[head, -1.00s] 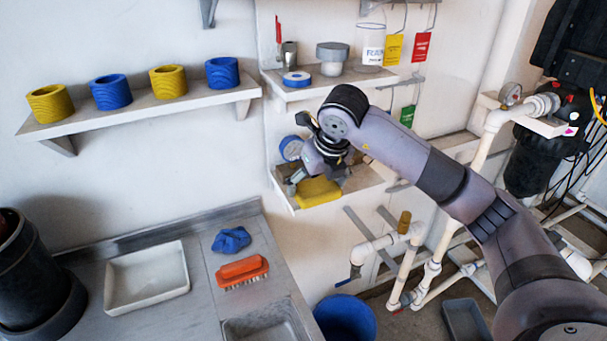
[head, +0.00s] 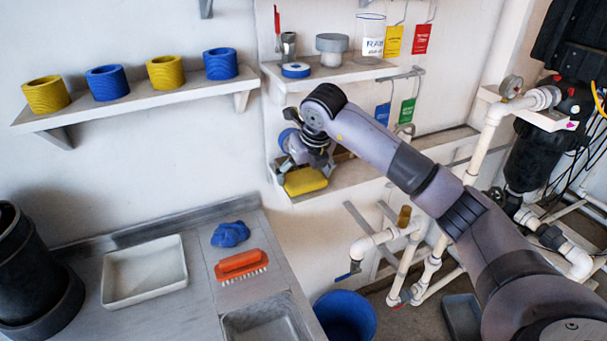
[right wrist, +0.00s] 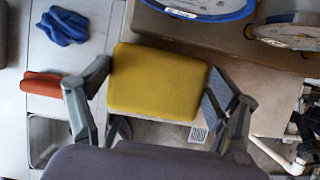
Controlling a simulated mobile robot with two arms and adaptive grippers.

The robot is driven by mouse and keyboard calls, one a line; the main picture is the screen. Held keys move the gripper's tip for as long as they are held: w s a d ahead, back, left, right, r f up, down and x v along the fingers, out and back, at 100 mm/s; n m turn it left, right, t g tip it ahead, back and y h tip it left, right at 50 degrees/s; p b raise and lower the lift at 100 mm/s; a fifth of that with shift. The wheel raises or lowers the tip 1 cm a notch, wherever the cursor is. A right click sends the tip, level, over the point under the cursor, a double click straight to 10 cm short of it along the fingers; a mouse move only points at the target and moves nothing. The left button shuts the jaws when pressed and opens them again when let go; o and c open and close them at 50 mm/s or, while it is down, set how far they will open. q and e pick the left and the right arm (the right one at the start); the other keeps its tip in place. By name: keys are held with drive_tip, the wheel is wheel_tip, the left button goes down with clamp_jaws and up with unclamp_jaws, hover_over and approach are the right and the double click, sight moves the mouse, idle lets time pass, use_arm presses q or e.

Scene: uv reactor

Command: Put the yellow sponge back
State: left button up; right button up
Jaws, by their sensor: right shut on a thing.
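The yellow sponge (head: 306,181) is between the fingers of my right gripper (head: 306,168), at the left part of the lower wall shelf (head: 352,186). In the right wrist view the sponge (right wrist: 158,82) lies flat across the space between the two fingers of the gripper (right wrist: 158,76), which is shut on its sides. In that view its upper edge overlaps the brown shelf board (right wrist: 225,45). I cannot tell whether it touches the shelf. My gripper hides part of the shelf top. My left gripper is not in view.
A blue-rimmed roll (head: 288,139) stands behind the gripper. The upper shelf (head: 335,76) with jars and tape is close above the forearm. The counter below holds a blue cloth (head: 231,234), an orange brush (head: 241,264) and a white tray (head: 145,272). A blue bucket (head: 345,316) stands below.

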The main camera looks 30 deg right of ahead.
sight(302, 173)
drive_tip(key=shift+f, duration=0.2)
drive_tip(key=o, duration=1.1)
drive_tip(key=shift+c, duration=0.2)
drive_tip(key=shift+r, duration=0.1)
drive_tip(key=p+v, duration=0.1)
drive_tip(key=v, duration=0.1)
drive_tip(key=p+v, duration=0.2)
drive_tip(key=v, duration=0.1)
drive_tip(key=shift+w, duration=0.25)
drive_tip(key=s+b, duration=0.3)
drive_tip(key=s, duration=0.9)
drive_tip(key=shift+s+a, duration=0.25)
drive_tip(key=shift+a, duration=0.1)
